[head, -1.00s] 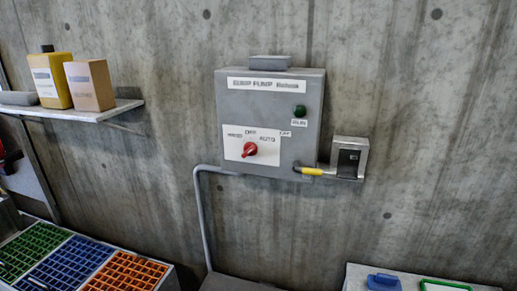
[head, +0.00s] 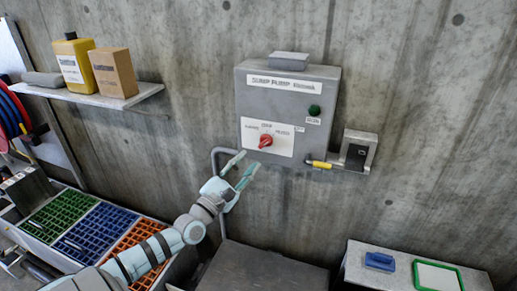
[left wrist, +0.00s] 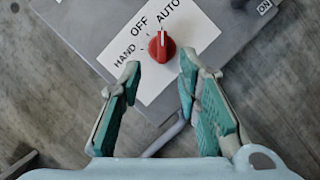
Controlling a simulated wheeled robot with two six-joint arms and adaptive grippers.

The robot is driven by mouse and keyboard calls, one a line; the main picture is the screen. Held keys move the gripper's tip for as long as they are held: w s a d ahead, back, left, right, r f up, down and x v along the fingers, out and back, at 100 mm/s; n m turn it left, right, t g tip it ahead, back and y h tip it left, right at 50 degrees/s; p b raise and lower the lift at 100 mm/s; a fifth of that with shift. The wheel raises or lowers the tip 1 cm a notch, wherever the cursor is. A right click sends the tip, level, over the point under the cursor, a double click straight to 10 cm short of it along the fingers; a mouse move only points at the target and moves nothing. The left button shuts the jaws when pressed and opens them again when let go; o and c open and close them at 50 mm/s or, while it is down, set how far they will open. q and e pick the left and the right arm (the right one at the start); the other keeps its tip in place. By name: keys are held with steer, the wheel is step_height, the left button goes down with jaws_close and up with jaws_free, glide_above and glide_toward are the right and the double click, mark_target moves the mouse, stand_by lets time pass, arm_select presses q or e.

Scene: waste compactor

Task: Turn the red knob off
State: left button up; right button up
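The red knob (head: 265,141) sits on a white label plate (head: 284,139) on the front of the grey sump pump box (head: 327,95). In the left wrist view, the red knob (left wrist: 162,46) has a pale mark on its upper edge, pointing roughly toward AUTO; HAND and OFF are printed to its left and upper left. My left gripper (head: 245,161) is open and empty, just below and left of the knob. In the left wrist view, its fingertips (left wrist: 160,68) are spread to both sides below the knob, apparently not touching it. My right gripper is not in view.
A shelf (head: 150,91) holds containers at left.

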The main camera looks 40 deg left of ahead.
mark_target(262, 146)
arm_select(q)
steer(key=x, duration=0.2)
steer(key=b+x, duration=0.1)
steer(key=x, duration=0.3)
steer(key=shift+w+d+f+b, duration=0.15)
steer(key=shift+f+b, duration=0.15)
steer(key=shift+w+r, duration=0.25)
steer(key=shift+w, duration=0.15)
steer(key=shift+s, duration=0.1)
jaws_close()
